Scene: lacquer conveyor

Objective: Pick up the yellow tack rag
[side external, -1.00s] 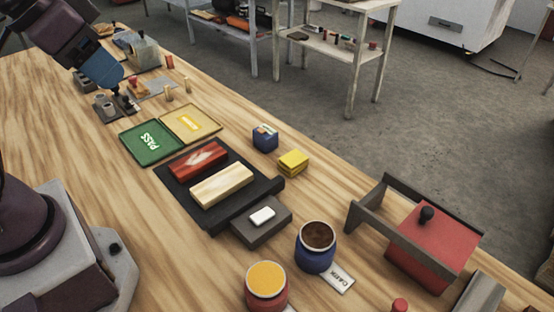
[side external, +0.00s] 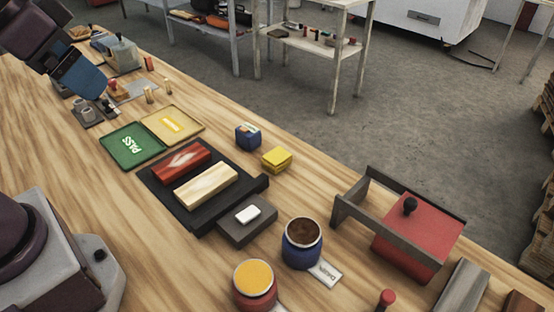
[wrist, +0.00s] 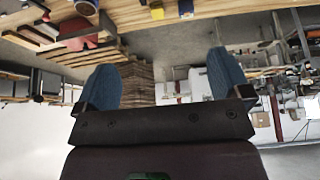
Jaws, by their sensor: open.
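The yellow tack rag (side external: 277,159) is a small folded yellow pad lying flat on the wooden bench in the side view, right of the black board and beside a small blue box (side external: 248,137). My gripper (side external: 104,94) is at the far left end of the bench, well away from the rag, near a small grey stand. In the wrist view my gripper (wrist: 162,65) shows two blue fingers spread wide with nothing between them. A small yellow shape (wrist: 157,10) shows at the top edge there; I cannot tell whether it is the rag.
A black board (side external: 190,222) holds a red block (side external: 181,160) and a cream block (side external: 206,187). Green (side external: 132,146) and yellow (side external: 190,137) trays lie between my gripper and the rag. Blue (side external: 302,257) and red (side external: 240,300) jars and a red-lidded box (side external: 420,240) stand nearer the camera.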

